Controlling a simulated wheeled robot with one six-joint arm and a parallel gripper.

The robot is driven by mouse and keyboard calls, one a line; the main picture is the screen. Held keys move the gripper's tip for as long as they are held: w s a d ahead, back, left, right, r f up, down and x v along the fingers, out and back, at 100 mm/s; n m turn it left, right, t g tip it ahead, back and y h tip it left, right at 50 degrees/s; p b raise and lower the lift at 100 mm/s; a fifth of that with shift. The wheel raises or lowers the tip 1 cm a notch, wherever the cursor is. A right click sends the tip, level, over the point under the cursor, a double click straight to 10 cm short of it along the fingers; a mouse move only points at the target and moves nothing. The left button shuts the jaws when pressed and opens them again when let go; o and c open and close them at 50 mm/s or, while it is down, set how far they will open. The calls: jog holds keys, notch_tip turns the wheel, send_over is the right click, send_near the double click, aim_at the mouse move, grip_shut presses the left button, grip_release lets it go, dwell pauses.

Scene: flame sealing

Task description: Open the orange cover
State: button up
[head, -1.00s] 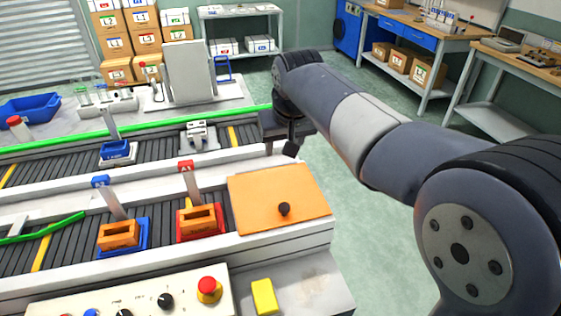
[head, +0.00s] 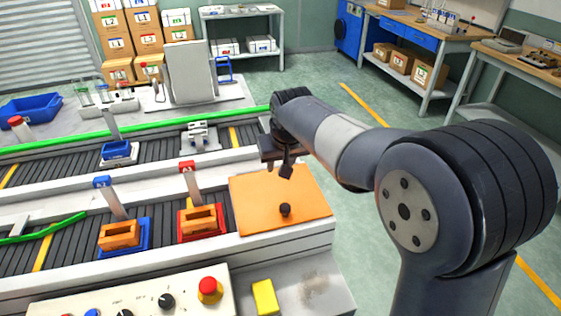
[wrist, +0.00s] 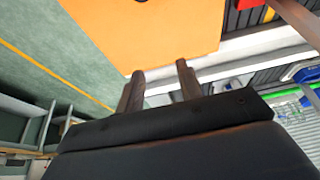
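The orange cover (head: 255,205) lies flat and closed at the right end of the near conveyor, with a dark round knob (head: 285,210) near its front edge. In the wrist view the orange cover (wrist: 160,38) fills the top middle, and the knob shows only as a dark bit at the top edge. My gripper (head: 278,170) is above the back part of the cover, behind the knob and apart from it. In the wrist view my gripper (wrist: 160,70) has its two fingers spread with nothing between them.
On the near conveyor, left of the cover, stand a red fixture (head: 200,235) and a blue fixture (head: 140,252), each with an orange block and an upright tagged piece. A control panel with a red button (head: 209,289) and a yellow block (head: 264,296) are in front.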

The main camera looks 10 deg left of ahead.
grip_shut()
jog(key=c, duration=0.7)
grip_release()
jog(key=o, duration=1)
jog(key=v, duration=1.1)
jog(key=shift+a, duration=0.1)
jog(key=shift+o, duration=0.3)
jog(key=shift+f, duration=0.1)
